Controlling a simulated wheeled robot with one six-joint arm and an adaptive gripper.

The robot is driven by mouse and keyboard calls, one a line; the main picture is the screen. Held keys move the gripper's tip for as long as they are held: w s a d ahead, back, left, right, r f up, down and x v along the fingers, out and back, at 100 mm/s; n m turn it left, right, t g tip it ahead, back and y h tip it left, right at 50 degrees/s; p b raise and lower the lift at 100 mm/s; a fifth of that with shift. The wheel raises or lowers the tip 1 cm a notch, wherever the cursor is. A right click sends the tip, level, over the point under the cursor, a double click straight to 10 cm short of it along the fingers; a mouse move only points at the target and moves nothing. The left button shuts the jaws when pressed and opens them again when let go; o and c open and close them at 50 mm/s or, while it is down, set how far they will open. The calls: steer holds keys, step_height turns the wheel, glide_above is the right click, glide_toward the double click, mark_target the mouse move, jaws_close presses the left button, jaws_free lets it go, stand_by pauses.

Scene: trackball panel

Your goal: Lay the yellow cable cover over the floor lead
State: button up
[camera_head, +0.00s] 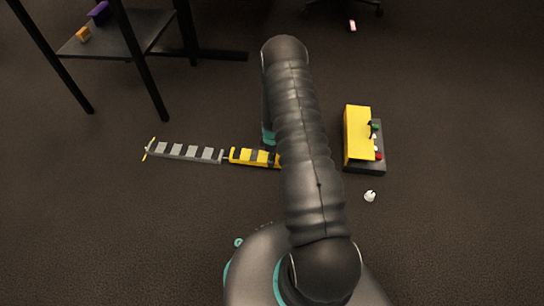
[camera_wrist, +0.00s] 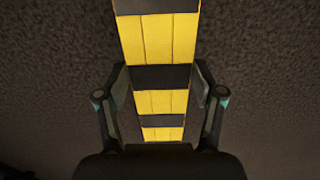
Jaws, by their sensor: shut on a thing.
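The yellow cable cover (camera_head: 245,155), banded with black, lies low near the floor in the head view; its right part is hidden behind my arm. In the wrist view the cover (camera_wrist: 158,40) runs lengthwise between the two fingers. My gripper (camera_wrist: 160,88) is shut on it, with one finger at each side edge. A grey strip with pale bands (camera_head: 185,152) lies in line with the cover, to its left, its right end close to the cover's left end. A thin yellow piece (camera_head: 148,150) shows at the strip's left end. I cannot make out a lead beneath the cover.
A yellow and black control box (camera_head: 358,135) with red and green parts stands right of my arm. A small white round thing (camera_head: 369,196) lies in front of it. A dark shelf (camera_head: 155,30) with legs stands at upper left. The carpet in front of the strip is clear.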

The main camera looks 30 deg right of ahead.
steer(key=shift+f+b, duration=1)
steer(key=shift+f, duration=0.2)
steer(key=o, duration=1.5)
steer(key=shift+o, duration=0.2)
step_height(320, 180, up, 12)
